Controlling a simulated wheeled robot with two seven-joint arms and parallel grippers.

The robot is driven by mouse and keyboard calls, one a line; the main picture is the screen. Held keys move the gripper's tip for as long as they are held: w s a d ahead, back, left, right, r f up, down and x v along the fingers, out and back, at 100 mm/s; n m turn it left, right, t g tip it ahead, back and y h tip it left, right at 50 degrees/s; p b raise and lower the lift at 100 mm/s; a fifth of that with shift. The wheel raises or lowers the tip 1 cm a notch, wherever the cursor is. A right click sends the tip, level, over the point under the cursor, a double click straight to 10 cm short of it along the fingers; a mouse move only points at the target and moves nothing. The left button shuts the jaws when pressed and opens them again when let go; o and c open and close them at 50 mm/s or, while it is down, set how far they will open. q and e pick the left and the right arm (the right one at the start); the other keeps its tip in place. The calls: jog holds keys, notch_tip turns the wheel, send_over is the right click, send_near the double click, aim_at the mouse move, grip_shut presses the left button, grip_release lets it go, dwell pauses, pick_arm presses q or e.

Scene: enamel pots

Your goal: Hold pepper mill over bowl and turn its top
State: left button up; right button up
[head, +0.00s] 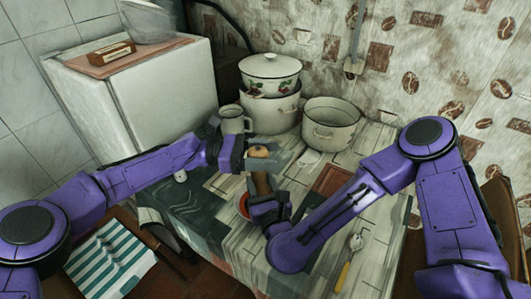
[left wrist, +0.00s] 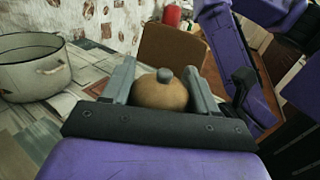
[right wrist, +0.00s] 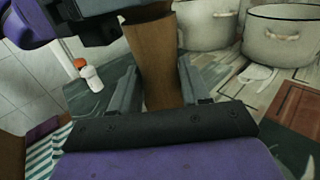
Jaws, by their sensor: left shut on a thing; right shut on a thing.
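The wooden pepper mill stands roughly upright, held between my two grippers above the table. My left gripper (head: 256,157) is shut on its rounded top (head: 258,151), which shows with a small grey knob between the fingers in the left wrist view (left wrist: 160,93). My right gripper (head: 266,197) is lower and shut on the mill's brown body (head: 262,181), which also shows in the right wrist view (right wrist: 153,62). A red-rimmed bowl (head: 242,206) sits just below and left of the right gripper; most of it is hidden behind the gripper.
A grey mug (head: 235,122), a stacked pair of pots with a lidded floral one (head: 270,72) on top, and an open pot (head: 330,126) stand at the back. A red-brown board (head: 331,180) and a yellow-handled utensil (head: 344,273) lie right. A small white shaker (right wrist: 91,78) stands left.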

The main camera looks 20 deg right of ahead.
pick_arm(q)
jog(key=shift+a, duration=0.1)
jog(key=o, duration=1)
jog(key=v, duration=1.2)
